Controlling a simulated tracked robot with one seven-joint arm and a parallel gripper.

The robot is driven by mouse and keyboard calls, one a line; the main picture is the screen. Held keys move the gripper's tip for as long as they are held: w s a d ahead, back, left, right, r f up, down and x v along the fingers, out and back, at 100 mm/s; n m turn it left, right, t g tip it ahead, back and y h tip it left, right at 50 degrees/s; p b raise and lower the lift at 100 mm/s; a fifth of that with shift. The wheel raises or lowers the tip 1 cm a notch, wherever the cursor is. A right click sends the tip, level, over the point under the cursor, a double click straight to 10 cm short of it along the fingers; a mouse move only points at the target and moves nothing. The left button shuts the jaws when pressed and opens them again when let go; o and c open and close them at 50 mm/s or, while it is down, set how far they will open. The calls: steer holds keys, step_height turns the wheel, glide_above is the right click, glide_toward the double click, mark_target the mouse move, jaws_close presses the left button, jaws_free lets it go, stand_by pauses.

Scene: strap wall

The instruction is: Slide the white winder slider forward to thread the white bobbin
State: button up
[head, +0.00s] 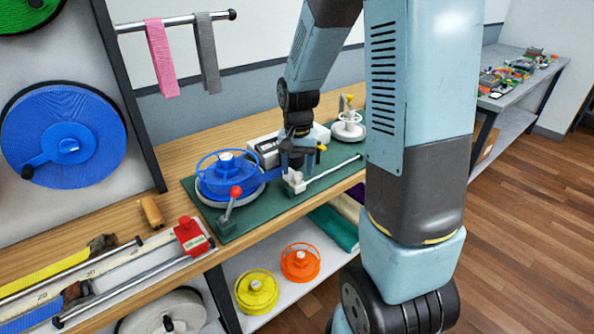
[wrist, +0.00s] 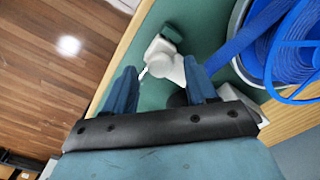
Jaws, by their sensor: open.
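The white winder slider (head: 294,182) sits on a thin metal rail (head: 332,171) along the front edge of the green base. In the wrist view the slider (wrist: 168,62) is just ahead of and between my blue fingertips. My gripper (head: 297,158) is open above the slider, one finger to each side (wrist: 161,82); I cannot tell whether either touches it. A white bobbin (head: 348,130) stands at the far right end of the base. A blue reel (head: 228,175) with strap is at the near left end, also in the wrist view (wrist: 292,50).
A red-knobbed lever (head: 235,192) rises in front of the blue reel. A grey-white box (head: 266,148) stands behind my gripper. Yellow (head: 256,291) and orange (head: 300,262) reels lie on the lower shelf. Pink and grey straps hang from a bar above.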

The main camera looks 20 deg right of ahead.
steer(key=shift+f, duration=0.8)
jaws_close()
